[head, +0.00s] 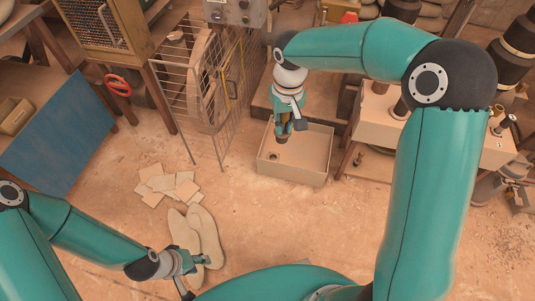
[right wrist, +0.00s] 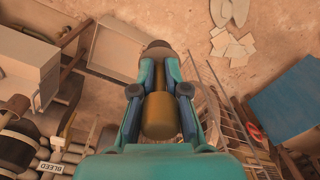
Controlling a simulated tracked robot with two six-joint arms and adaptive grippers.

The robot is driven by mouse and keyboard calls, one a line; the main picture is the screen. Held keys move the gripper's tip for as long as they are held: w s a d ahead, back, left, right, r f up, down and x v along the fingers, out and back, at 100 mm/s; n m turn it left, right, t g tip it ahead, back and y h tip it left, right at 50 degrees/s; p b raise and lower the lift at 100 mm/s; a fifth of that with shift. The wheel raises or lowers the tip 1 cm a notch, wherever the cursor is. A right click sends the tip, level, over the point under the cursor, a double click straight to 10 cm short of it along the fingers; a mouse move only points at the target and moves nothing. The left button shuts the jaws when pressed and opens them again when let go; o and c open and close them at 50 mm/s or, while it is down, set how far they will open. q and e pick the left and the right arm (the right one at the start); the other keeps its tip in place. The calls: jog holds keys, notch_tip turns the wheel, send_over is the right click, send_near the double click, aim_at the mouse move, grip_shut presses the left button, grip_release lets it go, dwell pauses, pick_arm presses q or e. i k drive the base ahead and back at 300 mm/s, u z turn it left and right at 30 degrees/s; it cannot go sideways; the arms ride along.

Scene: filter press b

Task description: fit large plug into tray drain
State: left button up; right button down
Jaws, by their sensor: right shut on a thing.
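The tray (head: 310,172) is a pale open box on the floor in the head view. Its drain (head: 273,156) is a small dark hole in the left part of its floor. My right gripper (head: 284,127) points down over the tray and is shut on the large plug (head: 282,139). In the right wrist view the plug (right wrist: 160,115) is a brown-gold cylinder with a darker wide end, between the two fingers. The plug appears above the tray floor, apart from the drain. The tray's wall (right wrist: 115,48) also shows there; the drain is hidden. My left gripper (head: 203,260) is low at the left, its opening unclear.
A wire cage (head: 205,90) stands left of the tray. A machine with a pale housing (head: 400,125) stands to the right. Loose square sheets (head: 165,185) and pale sole-shaped pieces (head: 205,232) lie on the floor. The floor in front of the tray is clear.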

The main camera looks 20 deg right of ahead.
aim_at(273, 159)
jog(key=i, duration=1.2)
jog(key=z, duration=0.05)
